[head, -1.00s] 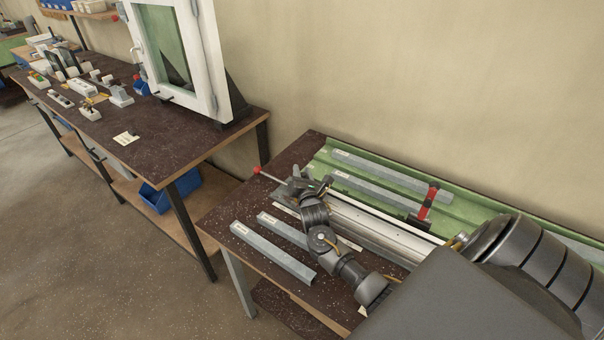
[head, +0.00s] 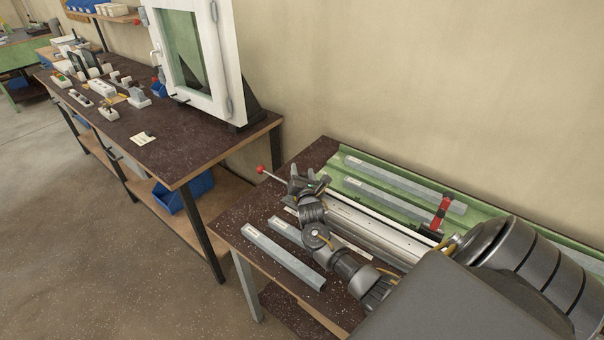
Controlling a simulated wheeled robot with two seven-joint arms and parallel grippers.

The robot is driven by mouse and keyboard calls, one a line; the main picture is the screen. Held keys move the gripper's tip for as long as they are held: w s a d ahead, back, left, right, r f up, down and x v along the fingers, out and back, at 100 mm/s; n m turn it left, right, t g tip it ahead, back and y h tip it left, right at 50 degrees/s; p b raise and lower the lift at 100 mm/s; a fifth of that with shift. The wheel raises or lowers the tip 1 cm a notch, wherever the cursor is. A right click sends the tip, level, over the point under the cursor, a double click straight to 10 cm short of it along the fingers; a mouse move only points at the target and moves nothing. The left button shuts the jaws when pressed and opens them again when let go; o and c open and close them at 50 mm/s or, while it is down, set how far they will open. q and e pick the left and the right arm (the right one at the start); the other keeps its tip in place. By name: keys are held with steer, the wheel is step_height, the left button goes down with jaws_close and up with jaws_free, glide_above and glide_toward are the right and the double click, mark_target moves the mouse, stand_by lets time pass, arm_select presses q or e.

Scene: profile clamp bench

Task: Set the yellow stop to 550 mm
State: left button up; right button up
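No yellow stop can be made out in the head view. The grey clamp rail (head: 375,232) runs along the bench, partly hidden by my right arm. My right gripper (head: 307,181) is at the rail's far-left end, beside a thin lever with a red knob (head: 261,169). Its fingers are small and dark here. I cannot tell whether they are open or shut, or whether they touch the lever. A red and black upright part (head: 441,212) stands at the rail's back edge, further right. My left gripper is not in view.
Grey profiles lie on the dark bench top (head: 238,222) in front, including one near the edge (head: 283,257). More profiles (head: 390,178) lie on the green bed (head: 357,193) behind. A second bench (head: 190,150) with a white window frame (head: 203,60) stands at the left.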

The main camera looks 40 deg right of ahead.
steer(key=shift+s, duration=0.1)
steer(key=b+v, duration=0.1)
steer(key=v, duration=0.9)
steer(key=shift+s+a, duration=0.2)
steer(key=shift+s, duration=0.1)
steer(key=shift+f, duration=0.1)
